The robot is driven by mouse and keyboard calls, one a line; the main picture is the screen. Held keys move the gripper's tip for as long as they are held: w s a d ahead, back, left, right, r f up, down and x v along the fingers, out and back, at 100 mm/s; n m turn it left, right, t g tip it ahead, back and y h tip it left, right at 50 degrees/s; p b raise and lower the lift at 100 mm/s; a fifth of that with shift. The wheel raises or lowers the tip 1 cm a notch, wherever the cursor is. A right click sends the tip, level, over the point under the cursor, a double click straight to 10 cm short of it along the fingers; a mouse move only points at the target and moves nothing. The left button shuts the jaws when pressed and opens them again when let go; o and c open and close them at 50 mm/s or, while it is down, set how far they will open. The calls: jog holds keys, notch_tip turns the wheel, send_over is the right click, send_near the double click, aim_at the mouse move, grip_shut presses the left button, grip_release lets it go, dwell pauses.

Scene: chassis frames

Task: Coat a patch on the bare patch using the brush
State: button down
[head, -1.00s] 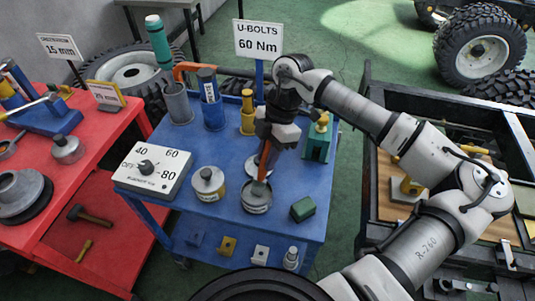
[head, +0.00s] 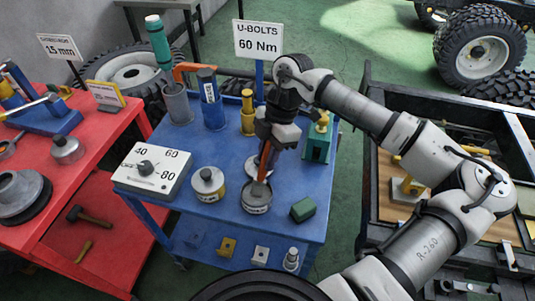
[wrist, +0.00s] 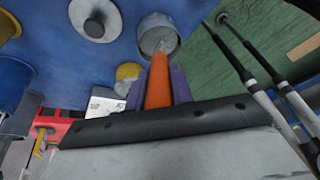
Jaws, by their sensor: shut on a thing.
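My gripper (head: 268,148) is over the blue cart, pointing down. It is shut on the brush (head: 262,170), whose orange handle (wrist: 158,88) shows between the purple fingers (wrist: 180,84) in the wrist view. The brush's lower end is in the mouth of an open grey tin (head: 256,202), which also shows in the wrist view (wrist: 153,30). The bristles are hidden or too small to make out. I cannot pick out the bare patch with certainty in either view.
A dial box (head: 152,170) is at the left. Cylinders stand behind. The dark chassis frame (head: 368,150) is at the right.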

aim_at(267, 145)
jog(key=shift+r+p, duration=1.75)
jog(key=shift+r, duration=1.75)
